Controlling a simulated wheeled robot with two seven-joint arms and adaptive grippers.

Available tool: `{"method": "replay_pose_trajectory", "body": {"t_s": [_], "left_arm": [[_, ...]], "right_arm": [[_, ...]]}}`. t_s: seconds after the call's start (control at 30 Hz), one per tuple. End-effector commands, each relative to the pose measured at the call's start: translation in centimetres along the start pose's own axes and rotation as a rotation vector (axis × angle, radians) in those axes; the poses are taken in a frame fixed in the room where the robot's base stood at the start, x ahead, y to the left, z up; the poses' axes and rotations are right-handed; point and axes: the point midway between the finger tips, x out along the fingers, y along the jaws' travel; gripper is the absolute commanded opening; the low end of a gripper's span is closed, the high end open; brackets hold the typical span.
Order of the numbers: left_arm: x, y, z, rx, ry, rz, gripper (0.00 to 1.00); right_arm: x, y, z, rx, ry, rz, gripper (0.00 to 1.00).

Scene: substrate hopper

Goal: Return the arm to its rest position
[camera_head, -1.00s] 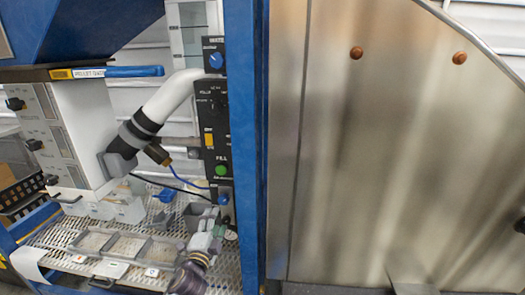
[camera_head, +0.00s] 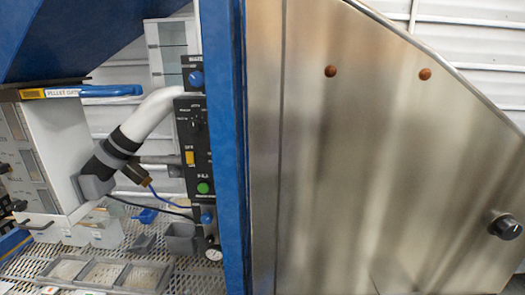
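Neither of my arms nor either gripper shows in the head view now. A black control panel (camera_head: 194,150) with a blue knob, a yellow switch and a green button stands left of a blue upright post (camera_head: 232,150). A grey divided tray (camera_head: 108,275) sits on the perforated metal deck (camera_head: 190,268) at the lower left.
A large steel hopper wall (camera_head: 370,170) with a black knob (camera_head: 506,226) fills the right side. A white hose (camera_head: 155,112) bends down to the pellet housing (camera_head: 55,150). Small grey bins (camera_head: 181,238) stand on the deck.

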Motion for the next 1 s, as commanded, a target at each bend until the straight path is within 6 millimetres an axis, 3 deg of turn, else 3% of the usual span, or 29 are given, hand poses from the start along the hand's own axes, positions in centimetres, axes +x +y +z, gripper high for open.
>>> {"method": "replay_pose_trajectory", "body": {"t_s": [0.03, 0.27, 0.6, 0.8, 1.0], "left_arm": [[0.5, 1.1, 2.3, -0.033, -0.043, 0.024, 0.62], [1.1, 6.2, 11.7, -0.161, -0.221, 0.117, 0.62], [-1.6, 14.2, 24.7, -0.284, -0.462, 0.225, 0.62], [-4.4, 18.0, 30.4, -0.313, -0.565, 0.264, 0.62], [-7.2, 21.2, 33.6, -0.329, -0.626, 0.293, 0.62]], "right_arm": [[0.0, 0.0, 0.0, 0.0, 0.0, 0.0, 0.4], [0.0, 0.0, 0.0, 0.0, 0.0, 0.0, 0.4], [0.0, 0.0, 0.0, 0.0, 0.0, 0.0, 0.4], [0.0, 0.0, 0.0, 0.0, 0.0, 0.0, 0.4], [0.0, 0.0, 0.0, 0.0, 0.0, 0.0, 0.4]]}}
